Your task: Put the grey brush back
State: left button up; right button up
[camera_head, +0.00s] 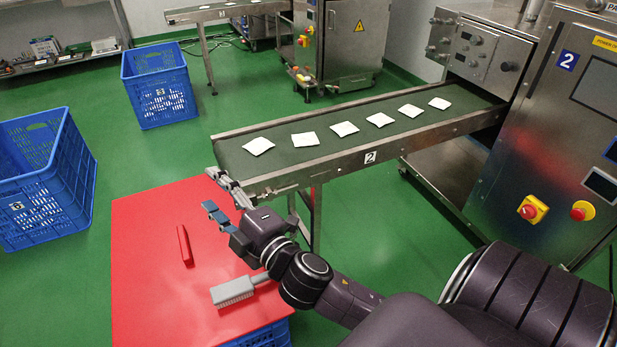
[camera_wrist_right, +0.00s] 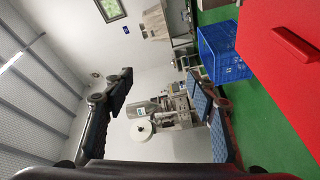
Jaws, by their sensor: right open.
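The grey brush (camera_head: 232,292) lies on the red board (camera_head: 150,300), near its front right. Its handle runs right toward my right wrist, which hides the handle's end. My right gripper (camera_head: 212,190) is open and empty above the far right part of the board, beyond the brush and beside the conveyor's end. In the right wrist view, the two fingers (camera_wrist_right: 160,78) are spread with nothing between them, and the red board (camera_wrist_right: 285,90) shows at the right. The brush is not seen there. My left gripper is not in view.
A red raised bar (camera_head: 184,245) stands on the board, above a blue crate (camera_head: 264,337). Conveyor 2 (camera_head: 270,176) carries several white teabags, beside a steel machine (camera_head: 540,150). Blue crates stand at left (camera_head: 45,180) and back (camera_head: 158,85). Green floor between them is free.

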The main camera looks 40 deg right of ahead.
jog(key=s+d+f+m+g+h, duration=0.2)
jog(key=s+f+m+g, duration=0.1)
jog(key=f, duration=0.2)
jog(key=s+d+f+m+g+h, duration=0.1)
jog(key=s+d+f+m+g, duration=0.15)
jog(key=f+m, duration=0.2)
jog(key=s+a+f+m+g+y, duration=0.1)
jog(key=s+a+f+m+g, duration=0.1)
jog(key=s+f+g, duration=0.2)
jog(key=s+a+f+m+g+y, duration=0.1)
jog(key=s+f+m+g, duration=0.2)
jog(key=s+f, duration=0.7)
jog(key=s+g, duration=0.2)
jog(key=s, duration=0.6)
jog(key=shift+a+f, duration=0.2)
jog(key=shift+a, duration=0.2)
jog(key=shift+m+g, duration=0.25)
